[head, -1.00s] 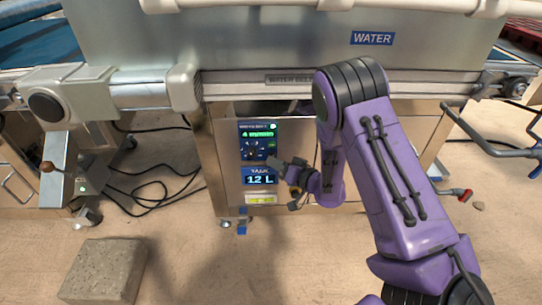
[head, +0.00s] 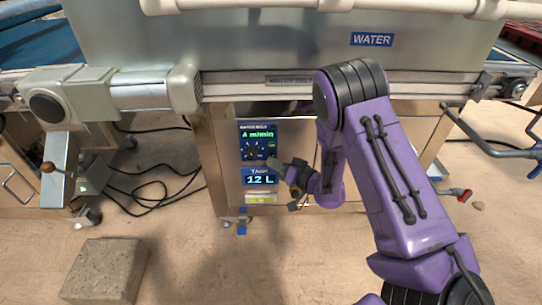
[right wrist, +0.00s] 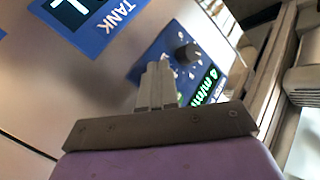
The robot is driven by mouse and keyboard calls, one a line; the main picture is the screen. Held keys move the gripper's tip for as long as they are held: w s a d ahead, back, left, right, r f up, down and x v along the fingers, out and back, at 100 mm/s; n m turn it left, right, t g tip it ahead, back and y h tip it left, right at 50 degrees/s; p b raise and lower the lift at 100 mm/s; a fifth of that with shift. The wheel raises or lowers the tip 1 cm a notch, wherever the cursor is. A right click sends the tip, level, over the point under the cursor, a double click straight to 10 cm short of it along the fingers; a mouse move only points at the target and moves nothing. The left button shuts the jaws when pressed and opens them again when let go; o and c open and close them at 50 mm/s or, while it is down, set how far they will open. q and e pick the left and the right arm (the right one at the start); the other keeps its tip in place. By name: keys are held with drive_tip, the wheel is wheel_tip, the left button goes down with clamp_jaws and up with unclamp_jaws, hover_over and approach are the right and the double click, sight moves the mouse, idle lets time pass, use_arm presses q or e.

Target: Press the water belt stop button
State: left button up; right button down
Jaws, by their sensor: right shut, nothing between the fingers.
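The water belt control panel (head: 258,130) is a dark blue plate on the steel cabinet front, with a green "4 m/min" readout and a dial below it. In the right wrist view the panel (right wrist: 166,38) shows tilted, with a black knob (right wrist: 187,55) and white marks around it. My right gripper (head: 273,163) is shut and empty, at the panel's lower right. In the right wrist view its fingertips (right wrist: 158,68) overlap the panel; I cannot tell whether they touch it. The stop button cannot be made out; the fingers may hide it. My left gripper is out of view.
A grey conveyor rail (head: 240,84) runs above. A stone block (head: 105,270) lies on the floor at lower left, near black cables (head: 160,195).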

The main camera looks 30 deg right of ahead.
drive_tip(key=shift+s+a, duration=0.2)
drive_tip(key=shift+s, duration=0.15)
drive_tip(key=s+a, duration=0.1)
drive_tip(key=s, duration=0.2)
drive_tip(key=s+a, duration=0.1)
drive_tip(key=shift+s+a, duration=0.15)
drive_tip(key=shift+a, duration=0.15)
idle(0.5)
